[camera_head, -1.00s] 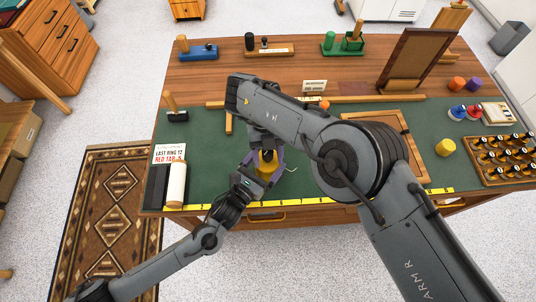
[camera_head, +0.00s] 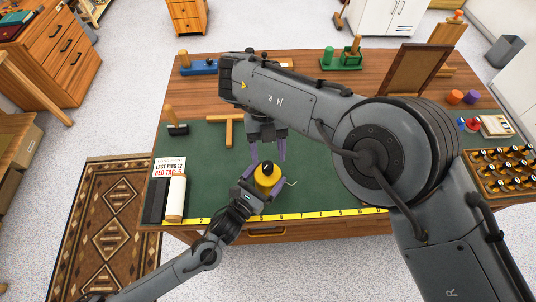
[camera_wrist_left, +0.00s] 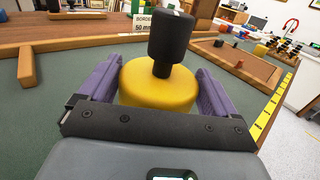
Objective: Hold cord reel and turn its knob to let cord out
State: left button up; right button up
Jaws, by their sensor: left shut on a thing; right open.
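The cord reel is a round yellow drum (camera_head: 268,180) with a black upright knob (camera_head: 267,167) on top, low over the front of the green mat. In the left wrist view the yellow drum (camera_wrist_left: 150,88) sits between the purple fingers, with the black knob (camera_wrist_left: 171,38) standing up from it. My left gripper (camera_head: 256,188) is shut on the drum from the front left. A short pale cord (camera_head: 291,182) shows at the drum's right.
A yellow ruler strip (camera_head: 310,213) runs along the table's front edge. A cream roller (camera_head: 175,198) and a red-lettered card (camera_head: 170,167) lie at the left. A wooden T-shaped piece (camera_head: 229,130) lies behind. My right arm hides much of the table's right half.

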aim_at(268, 164)
dwell(0.3)
jog(key=shift+s+d+f+m, duration=0.2)
jog(key=shift+d+f+m, duration=0.25)
jog(key=shift+f+m, duration=0.35)
jog(key=f+m+t+y, duration=0.1)
jog(key=f+m, duration=0.1)
jog(key=m, duration=0.3)
jog(key=a+f+m+t+y, duration=0.1)
jog(key=f+m+y, duration=0.1)
jog(key=m, duration=0.4)
jog(key=w+f+m+t+y, duration=0.1)
jog(key=f+m+y, duration=0.1)
jog(key=f+m, duration=0.2)
jog(key=shift+a+m+t, duration=0.35)
jog(key=shift+m+t, duration=0.05)
jog(key=shift+m, duration=0.4)
